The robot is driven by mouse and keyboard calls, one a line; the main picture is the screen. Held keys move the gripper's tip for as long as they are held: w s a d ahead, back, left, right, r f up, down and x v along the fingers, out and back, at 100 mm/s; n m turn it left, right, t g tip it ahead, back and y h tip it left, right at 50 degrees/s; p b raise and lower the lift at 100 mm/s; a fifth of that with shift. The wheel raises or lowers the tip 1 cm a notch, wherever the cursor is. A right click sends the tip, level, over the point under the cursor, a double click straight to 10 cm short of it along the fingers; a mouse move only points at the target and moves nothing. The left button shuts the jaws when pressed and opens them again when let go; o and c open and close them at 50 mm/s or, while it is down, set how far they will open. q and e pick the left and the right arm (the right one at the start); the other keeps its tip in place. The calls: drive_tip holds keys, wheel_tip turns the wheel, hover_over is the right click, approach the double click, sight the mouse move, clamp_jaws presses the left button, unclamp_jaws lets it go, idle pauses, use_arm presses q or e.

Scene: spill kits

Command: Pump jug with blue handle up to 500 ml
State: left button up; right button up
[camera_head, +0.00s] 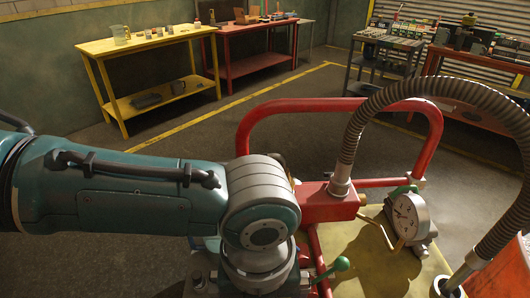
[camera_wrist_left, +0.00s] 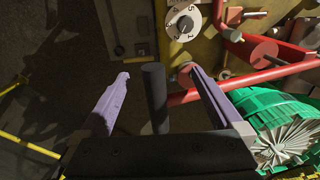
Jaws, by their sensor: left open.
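My left arm crosses the head view from the left, and its gripper is hidden below the wrist. In the left wrist view my left gripper (camera_wrist_left: 155,88) is open, its two purple fingers apart. A dark grey round bar (camera_wrist_left: 155,98) stands between the fingers, with gaps visible on both sides. Beyond it are a numbered dial (camera_wrist_left: 183,22) and red tubing (camera_wrist_left: 262,75). The red pump body (camera_head: 325,203) has a ribbed hose (camera_head: 375,110) and a round gauge (camera_head: 409,215). Small jugs (camera_head: 120,35) stand on the far yellow table; I cannot make out a blue handle.
The yellow table (camera_head: 150,42) and a red table (camera_head: 250,27) stand at the back. A grey cart (camera_head: 385,45) is at the back right. A green ribbed part (camera_wrist_left: 280,122) lies close to my right finger. The floor (camera_head: 215,125) between is clear.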

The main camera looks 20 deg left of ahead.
use_arm(q)
drive_tip(key=shift+r+p, duration=1.65)
drive_tip(key=shift+r, duration=0.4)
wheel_tip(320, 180, up, 4)
drive_tip(key=p, duration=0.4)
